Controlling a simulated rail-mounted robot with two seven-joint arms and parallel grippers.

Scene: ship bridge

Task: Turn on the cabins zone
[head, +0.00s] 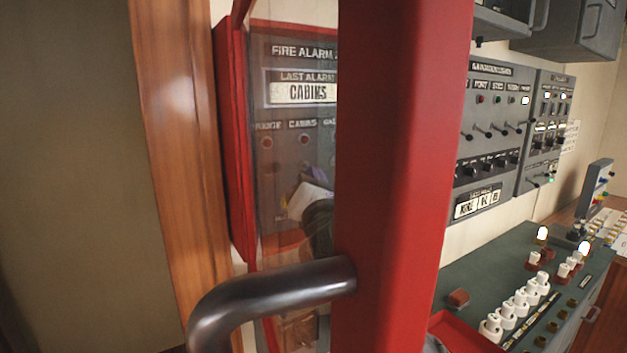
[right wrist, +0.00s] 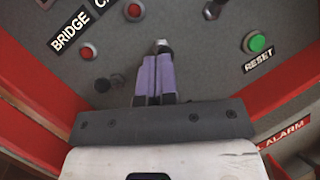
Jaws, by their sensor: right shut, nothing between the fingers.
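The grey fire alarm panel (head: 283,119) sits inside a red cabinet, seen partly through the glass of its red-framed door. My right gripper (head: 292,180) is in front of the panel, below that lamp. In the right wrist view its purple fingers (right wrist: 157,78) are shut and empty, with their tips at the metal cabins switch (right wrist: 162,46). They hide part of it; I cannot tell its position or whether they touch. My left gripper is not in view.
The red door (head: 400,170) with its dark handle (head: 270,290) blocks much of the head view. In the wrist view, the bridge switch (right wrist: 103,85) and green reset button (right wrist: 258,43) are nearby. A console (head: 490,275) stands at the right.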

